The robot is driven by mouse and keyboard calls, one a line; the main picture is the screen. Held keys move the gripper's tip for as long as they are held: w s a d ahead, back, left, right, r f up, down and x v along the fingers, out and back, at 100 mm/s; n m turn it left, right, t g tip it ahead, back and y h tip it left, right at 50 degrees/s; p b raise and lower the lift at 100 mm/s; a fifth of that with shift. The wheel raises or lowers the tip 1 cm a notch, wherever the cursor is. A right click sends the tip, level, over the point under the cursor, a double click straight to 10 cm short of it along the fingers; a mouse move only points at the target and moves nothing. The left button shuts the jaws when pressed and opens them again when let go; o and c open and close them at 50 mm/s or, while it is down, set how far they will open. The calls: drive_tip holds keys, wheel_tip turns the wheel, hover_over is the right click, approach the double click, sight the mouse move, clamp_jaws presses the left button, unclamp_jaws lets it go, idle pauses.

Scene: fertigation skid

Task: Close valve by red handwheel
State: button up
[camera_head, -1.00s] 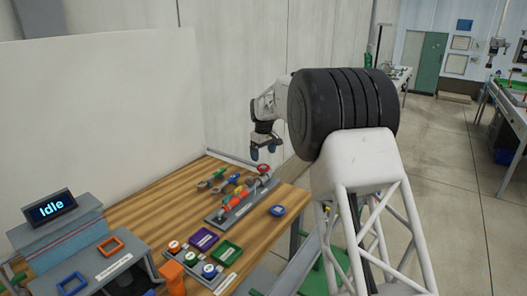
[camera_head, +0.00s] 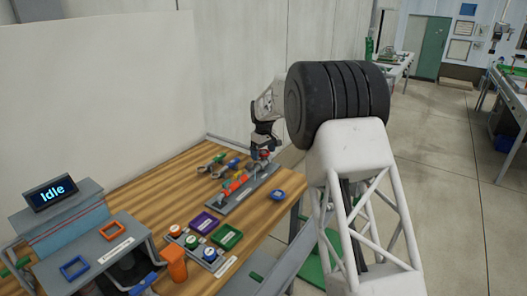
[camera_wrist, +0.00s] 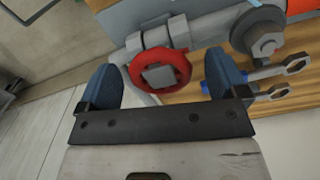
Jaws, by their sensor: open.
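The red handwheel (camera_wrist: 160,72) with a grey square hub shows in the wrist view, on a grey pipe assembly (camera_wrist: 205,27). My gripper (camera_wrist: 166,84) is open, with one blue finger on each side of the red handwheel. Gaps show between the fingers and the wheel's rim; I cannot tell the exact depth between them. In the head view my gripper (camera_head: 262,150) is lowered over the far end of the pipe skid (camera_head: 240,190) and largely hides the wheel there.
Wrenches (camera_wrist: 284,76) lie on the wooden bench (camera_head: 150,215) beside the pipe. A loose blue handwheel (camera_head: 278,195), purple tray (camera_head: 205,222) and green tray (camera_head: 227,236) stand nearer. A display reading Idle (camera_head: 52,193) stands at left.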

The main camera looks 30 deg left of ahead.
drive_tip(key=c, duration=1)
drive_tip(key=shift+m, duration=0.4)
drive_tip(key=m, duration=0.3)
drive_tip(key=shift+m, duration=4.5)
